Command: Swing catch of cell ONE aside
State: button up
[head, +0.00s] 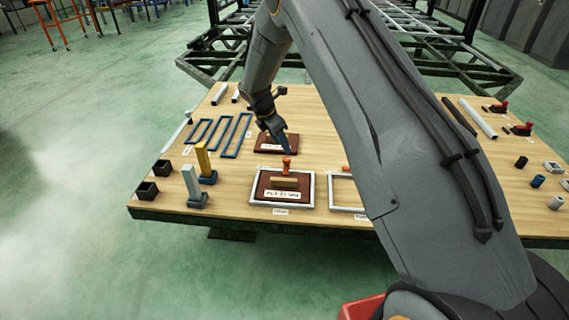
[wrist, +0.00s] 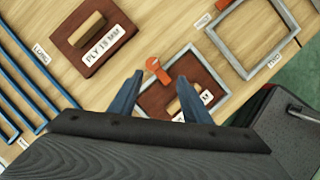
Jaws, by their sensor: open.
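An orange catch (head: 286,166) stands at the far edge of a pale square frame (head: 254,188), the left of two cells. A dark red-brown panel with a wooden handle (head: 284,183) lies inside this frame. In the wrist view my gripper (wrist: 159,78) is open and empty. The catch (wrist: 157,70) shows between its fingertips there; I cannot tell the gap in height.
A second, empty frame (wrist: 253,78) with its own orange catch (head: 346,170) is to the right. A loose panel marked PLY (wrist: 75,55) lies beyond. Blue frames (head: 220,133), upright posts (head: 203,160) and dark boxes (head: 147,191) stand left. Bare wood (head: 330,125) surrounds the cells.

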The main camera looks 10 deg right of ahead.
aim_at(286, 158)
jog(key=shift+n, duration=0.5)
jog(key=x, duration=0.3)
jog(key=w+x, duration=0.1)
jog(key=x, duration=0.2)
jog(key=b+x, duration=0.1)
jog(key=x, duration=0.2)
jog(key=shift+w+a+f, duration=0.25)
jog(key=shift+w+f, duration=0.05)
jog(key=c, duration=1)
